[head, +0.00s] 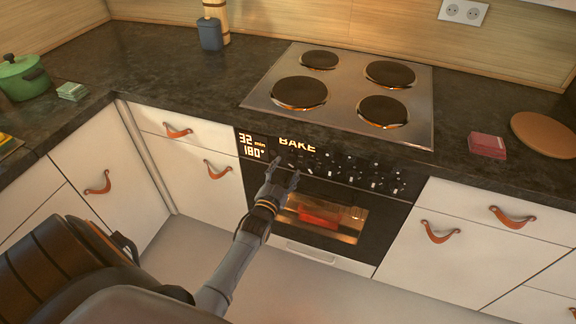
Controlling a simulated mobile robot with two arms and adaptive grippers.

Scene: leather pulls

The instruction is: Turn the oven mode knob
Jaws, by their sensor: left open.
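The oven (345,237) is built in under the counter, with a black control panel (340,165) along its top. The panel's display reads 32 min, 180° and BAKE. Several small dark knobs with light marks (374,174) run along the panel to the right of the display. My left gripper (286,169) is open in front of the panel's left part, just below the word BAKE. It hides some of the panel there, and I cannot tell which knob is the mode knob or whether a finger touches one. My right gripper is not in view.
The oven window glows, with a reddish item (319,215) inside. A steel hob (340,90) with dark plates is above. White cabinets with leather pulls (440,232) flank the oven. A pink box (487,146), round wooden board (545,135) and green pot (23,77) stand on the counter.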

